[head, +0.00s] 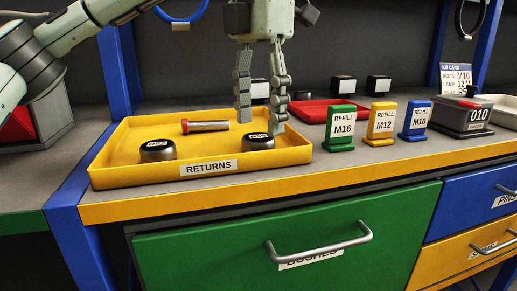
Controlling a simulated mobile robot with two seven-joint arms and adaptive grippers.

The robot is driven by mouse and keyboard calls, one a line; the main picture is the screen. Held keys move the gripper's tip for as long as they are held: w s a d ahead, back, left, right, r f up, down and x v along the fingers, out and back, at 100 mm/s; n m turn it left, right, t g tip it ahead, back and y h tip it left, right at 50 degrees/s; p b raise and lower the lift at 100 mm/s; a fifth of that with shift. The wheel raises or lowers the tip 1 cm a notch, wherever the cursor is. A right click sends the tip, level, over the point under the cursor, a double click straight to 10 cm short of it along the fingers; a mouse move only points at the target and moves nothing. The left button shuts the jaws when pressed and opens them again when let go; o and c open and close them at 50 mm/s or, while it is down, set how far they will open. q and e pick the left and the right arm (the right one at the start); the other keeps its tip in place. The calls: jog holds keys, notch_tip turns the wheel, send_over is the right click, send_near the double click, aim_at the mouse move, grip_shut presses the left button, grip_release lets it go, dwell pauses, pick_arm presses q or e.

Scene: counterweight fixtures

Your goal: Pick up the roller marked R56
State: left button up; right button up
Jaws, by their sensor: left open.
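Two dark, round rollers with small white labels sit in the yellow RETURNS tray (105,167). The left roller (157,153) stands near the tray's front left. The right roller (258,145) stands near the front right. Both labels seem to begin with R5, but the last digit is too small to read surely. My left gripper (261,127) points down over the right roller, fingers apart and nothing between them. Its fingertips are close to the roller's top and back; I cannot tell whether they touch it. My right gripper is not in view.
A red-ended metal pin (206,126) lies at the back of the tray. Right of it stand a green M16 holder (341,127), a yellow M12 holder (382,123) and a blue M10 holder (415,120). A red tray (310,112) lies behind. Blue posts flank the bench.

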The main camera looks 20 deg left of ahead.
aim_at(259, 137)
pick_arm(q)
jog(key=shift+f+b, duration=0.3)
jog(key=shift+f, duration=1.3)
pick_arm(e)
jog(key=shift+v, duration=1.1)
pick_arm(q)
jog(key=shift+c, duration=0.3)
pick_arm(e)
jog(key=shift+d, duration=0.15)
pick_arm(q)
grip_shut()
